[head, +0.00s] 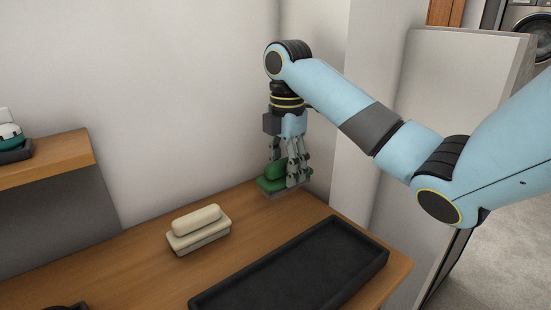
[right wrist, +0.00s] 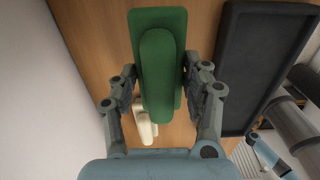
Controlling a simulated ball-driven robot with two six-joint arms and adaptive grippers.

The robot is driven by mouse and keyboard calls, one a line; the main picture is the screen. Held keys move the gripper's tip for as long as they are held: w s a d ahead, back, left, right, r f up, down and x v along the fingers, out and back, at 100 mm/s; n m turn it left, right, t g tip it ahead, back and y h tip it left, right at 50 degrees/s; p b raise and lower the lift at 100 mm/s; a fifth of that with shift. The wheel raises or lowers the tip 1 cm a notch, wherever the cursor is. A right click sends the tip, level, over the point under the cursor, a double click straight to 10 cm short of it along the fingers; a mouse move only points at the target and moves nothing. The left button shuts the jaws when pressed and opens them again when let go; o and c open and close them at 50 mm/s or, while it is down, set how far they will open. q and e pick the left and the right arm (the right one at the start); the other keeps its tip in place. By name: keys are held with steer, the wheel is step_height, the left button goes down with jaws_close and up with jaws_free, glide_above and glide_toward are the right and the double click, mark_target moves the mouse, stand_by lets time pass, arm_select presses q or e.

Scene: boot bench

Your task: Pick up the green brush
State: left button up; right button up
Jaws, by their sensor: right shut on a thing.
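The green brush (head: 272,184) is at the back right of the wooden bench in the head view, partly hidden by my right gripper. In the right wrist view the green brush (right wrist: 158,75) lies lengthwise between the two fingers. My right gripper (head: 287,178) points straight down and is shut on the brush; its fingers (right wrist: 158,85) sit one on each side of the raised green handle. Whether the brush touches the bench is hard to tell. My left gripper is not in view.
A cream brush (head: 198,230) lies on the bench (head: 130,270) left of the green one. A black tray (head: 290,268) lies at the front right. A wall stands close behind. A wooden shelf (head: 50,162) holds a dark tray at left.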

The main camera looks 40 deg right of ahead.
steer(key=s+a, duration=0.1)
steer(key=s, duration=1.5)
steer(key=shift+a+p, duration=0.4)
steer(key=shift+p, duration=0.05)
steer(key=o, duration=0.5)
steer(key=c, duration=0.3)
